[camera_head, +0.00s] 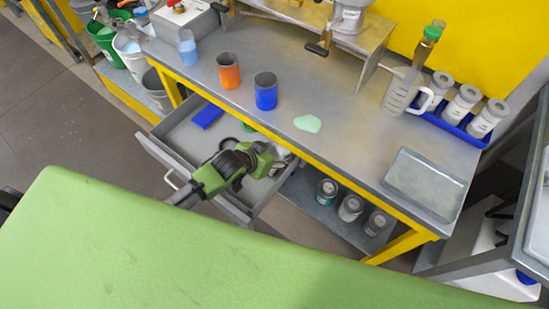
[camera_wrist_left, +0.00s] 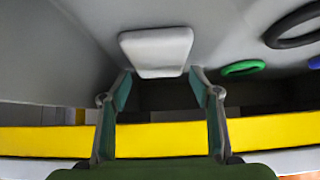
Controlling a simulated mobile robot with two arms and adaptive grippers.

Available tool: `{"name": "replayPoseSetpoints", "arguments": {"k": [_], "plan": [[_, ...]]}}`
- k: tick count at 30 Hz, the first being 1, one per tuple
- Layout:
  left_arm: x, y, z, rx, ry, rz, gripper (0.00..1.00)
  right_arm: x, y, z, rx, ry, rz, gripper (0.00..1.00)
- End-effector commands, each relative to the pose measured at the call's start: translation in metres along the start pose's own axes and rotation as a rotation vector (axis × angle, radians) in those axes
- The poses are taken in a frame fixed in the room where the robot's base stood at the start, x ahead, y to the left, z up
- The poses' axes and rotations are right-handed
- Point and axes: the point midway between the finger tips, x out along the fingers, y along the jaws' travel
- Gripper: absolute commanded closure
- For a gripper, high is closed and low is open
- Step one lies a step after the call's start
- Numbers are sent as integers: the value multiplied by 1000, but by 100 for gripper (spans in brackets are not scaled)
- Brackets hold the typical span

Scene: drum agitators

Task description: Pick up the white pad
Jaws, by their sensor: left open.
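The white pad (camera_wrist_left: 157,48) is a rounded block lying on the grey drawer floor, straight ahead in the left wrist view. My left gripper (camera_wrist_left: 161,75) is open and empty. Its two fingertips stand apart, one toward each side of the pad's near edge, and the pad is not between them. In the head view my left gripper (camera_head: 277,158) reaches down into the open drawer (camera_head: 178,133), and the arm hides much of its right part. My right gripper is not in view.
A green ring (camera_wrist_left: 243,68) and a black ring (camera_wrist_left: 292,27) lie right of the pad. A blue block (camera_head: 207,116) is in the drawer's left part. The yellow table edge (camera_head: 330,172) runs above the drawer. Orange (camera_head: 229,72) and blue (camera_head: 265,92) beakers stand on the table.

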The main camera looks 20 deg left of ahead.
Motion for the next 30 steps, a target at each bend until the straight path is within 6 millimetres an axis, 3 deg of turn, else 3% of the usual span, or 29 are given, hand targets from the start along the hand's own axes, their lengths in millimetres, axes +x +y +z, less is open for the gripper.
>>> {"name": "replayPoseSetpoints", "arguments": {"k": [4,13,16,30], "plan": [[15,0,0,0,0,0,43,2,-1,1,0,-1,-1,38],[18,0,0,0,0,1,43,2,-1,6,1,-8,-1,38],[18,0,0,0,0,0,65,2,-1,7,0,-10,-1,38],[14,0,-3,0,1,0,65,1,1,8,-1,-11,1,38]]}}
